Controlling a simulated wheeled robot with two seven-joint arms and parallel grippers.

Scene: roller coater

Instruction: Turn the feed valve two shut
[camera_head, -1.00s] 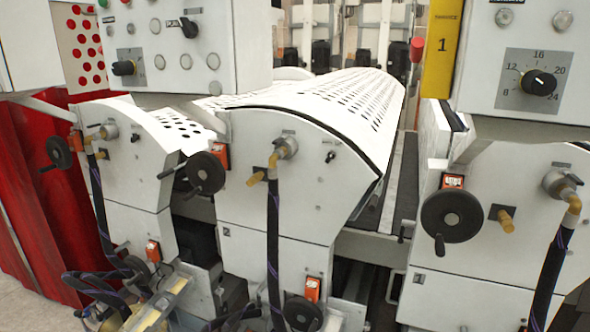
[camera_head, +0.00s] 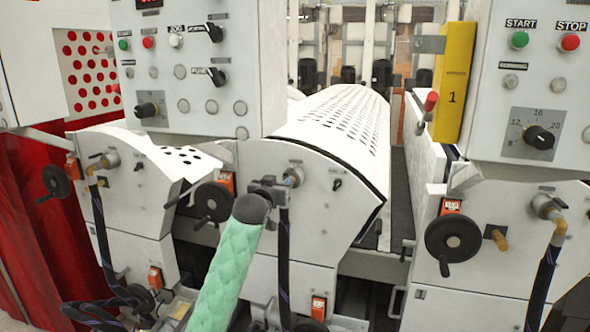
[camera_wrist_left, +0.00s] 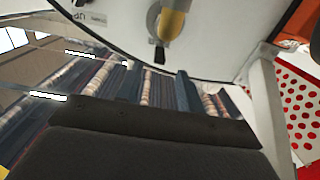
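Unit two, the middle white machine panel (camera_head: 330,205), carries a round grey valve fitting (camera_head: 295,175) at its upper middle, with a dark hose (camera_head: 284,250) hanging below. My left gripper (camera_head: 268,187) is right in front of this fitting, at the end of my green-sleeved arm. It hides the yellow elbow and yellow stub there. Whether it touches the valve cannot be told. The left wrist view shows a yellow fitting with a black tip (camera_wrist_left: 173,22) beyond the dark gripper body (camera_wrist_left: 150,145); the finger gap is not clear. My right gripper is not in view.
A black handwheel (camera_head: 213,202) with an orange display sits left of the valve. Control boxes (camera_head: 200,75) overhang above. A similar panel with a larger handwheel (camera_head: 453,240) stands right; another unit (camera_head: 130,185) stands left. A perforated white cover (camera_head: 335,120) lies behind.

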